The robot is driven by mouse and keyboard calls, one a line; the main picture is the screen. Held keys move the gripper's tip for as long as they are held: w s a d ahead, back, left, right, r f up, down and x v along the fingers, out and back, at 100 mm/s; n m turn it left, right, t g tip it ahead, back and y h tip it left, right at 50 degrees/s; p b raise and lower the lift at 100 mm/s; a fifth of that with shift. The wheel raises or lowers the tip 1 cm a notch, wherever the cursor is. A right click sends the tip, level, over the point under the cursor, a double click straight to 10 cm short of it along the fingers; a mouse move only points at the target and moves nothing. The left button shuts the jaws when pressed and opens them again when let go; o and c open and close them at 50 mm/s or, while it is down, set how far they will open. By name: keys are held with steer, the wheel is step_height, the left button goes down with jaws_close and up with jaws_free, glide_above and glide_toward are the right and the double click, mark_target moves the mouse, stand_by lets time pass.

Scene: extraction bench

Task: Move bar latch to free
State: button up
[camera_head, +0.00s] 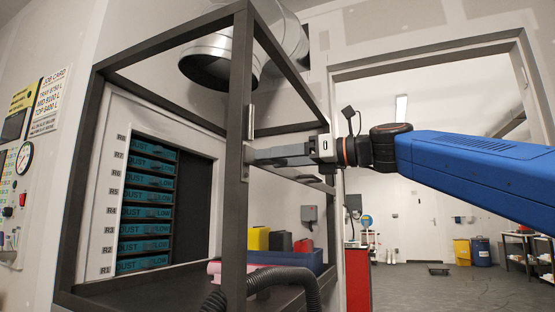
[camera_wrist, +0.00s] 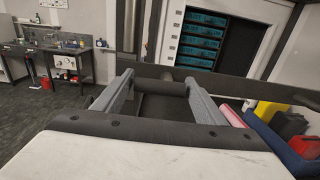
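My gripper (camera_head: 256,157) reaches from the right to the dark front post of the bench frame in the head view. In the wrist view its two grey fingers (camera_wrist: 160,80) stand wide apart. A short dark round bar (camera_wrist: 171,88), perhaps part of the bar latch, shows across the gap between them; I cannot tell whether they touch it.
The dark post (camera_head: 238,220) and frame surround a rack of teal trays (camera_head: 147,198). A black hose (camera_head: 285,278), a pink object (camera_head: 214,268) and a yellow box (camera_head: 258,239) are low in the enclosure. A silver duct (camera_head: 215,62) hangs above. Open floor lies at the right.

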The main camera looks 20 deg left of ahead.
steer(key=c, duration=0.7)
steer(key=n, duration=0.4)
steer(key=shift+f, duration=0.2)
steer(key=n, duration=0.3)
steer(key=shift+w+f+n, duration=0.1)
steer(key=shift+f+n, duration=0.05)
steer(key=shift+n, duration=0.15)
steer(key=n, duration=0.5)
steer(key=shift+w+f, duration=0.2)
steer(key=n, duration=0.5)
steer(key=shift+w, duration=0.15)
steer(key=shift+f+n, duration=0.1)
steer(key=shift+n, duration=0.2)
